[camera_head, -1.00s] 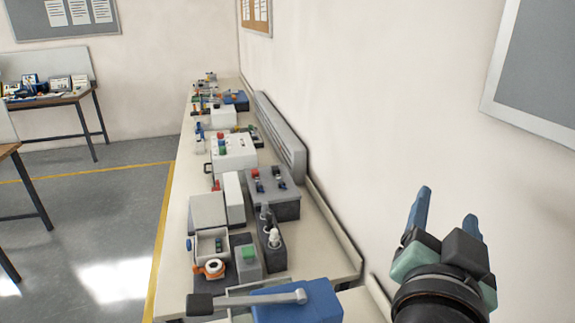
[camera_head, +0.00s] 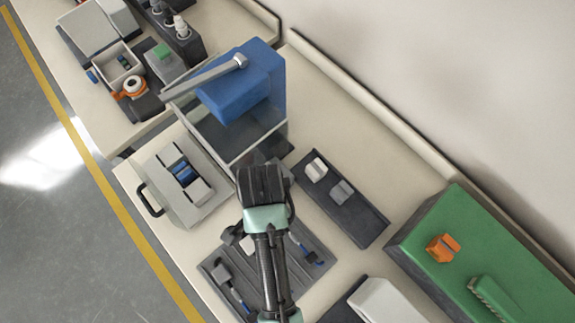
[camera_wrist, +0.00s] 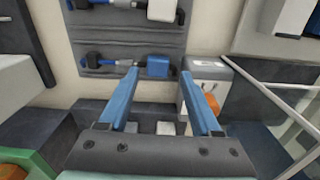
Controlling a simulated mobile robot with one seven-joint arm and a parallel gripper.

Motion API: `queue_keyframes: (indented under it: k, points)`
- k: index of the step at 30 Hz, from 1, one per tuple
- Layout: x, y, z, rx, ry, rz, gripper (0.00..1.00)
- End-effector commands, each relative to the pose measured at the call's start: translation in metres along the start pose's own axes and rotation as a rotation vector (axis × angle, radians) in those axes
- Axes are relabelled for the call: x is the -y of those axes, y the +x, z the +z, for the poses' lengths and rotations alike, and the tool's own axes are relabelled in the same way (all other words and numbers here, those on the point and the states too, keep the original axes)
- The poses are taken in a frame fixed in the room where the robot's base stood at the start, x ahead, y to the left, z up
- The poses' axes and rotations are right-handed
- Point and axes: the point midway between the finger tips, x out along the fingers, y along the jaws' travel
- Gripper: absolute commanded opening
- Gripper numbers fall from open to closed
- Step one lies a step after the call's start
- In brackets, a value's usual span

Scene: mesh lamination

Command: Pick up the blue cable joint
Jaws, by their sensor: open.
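My gripper (camera_wrist: 160,74) shows two blue fingers, apart and empty, in the wrist view. Ahead of the fingertips is a blue block (camera_wrist: 157,66), which looks like the blue cable joint, on a dark grey tray (camera_wrist: 128,33). A cable with a dark connector (camera_wrist: 93,60) runs left from it. The block appears between the fingertips, but how far beyond them I cannot tell. In the head view my wrist and arm cover the middle of the same tray (camera_head: 222,258), and my fingertips are hidden. Grey and blue pieces show on the tray there.
A clear-guarded machine with a blue head (camera_head: 245,85) stands just behind my gripper. A grey case (camera_head: 165,205) is at left, a dark tray with two blocks (camera_head: 365,225) at right. A green-topped box (camera_head: 440,215) stands farther right. Bare bench shows by the wall.

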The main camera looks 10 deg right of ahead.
Motion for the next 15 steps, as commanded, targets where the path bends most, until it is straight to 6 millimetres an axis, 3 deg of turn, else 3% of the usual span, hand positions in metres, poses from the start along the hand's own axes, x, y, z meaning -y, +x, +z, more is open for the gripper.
queue_keyframes:
  k: [8,15]
  points:
    - [-0.001,0.022,-0.001,0.0,0.0,0.001,0.65]
    - [-0.004,0.056,-0.002,0.001,0.0,0.001,0.65]
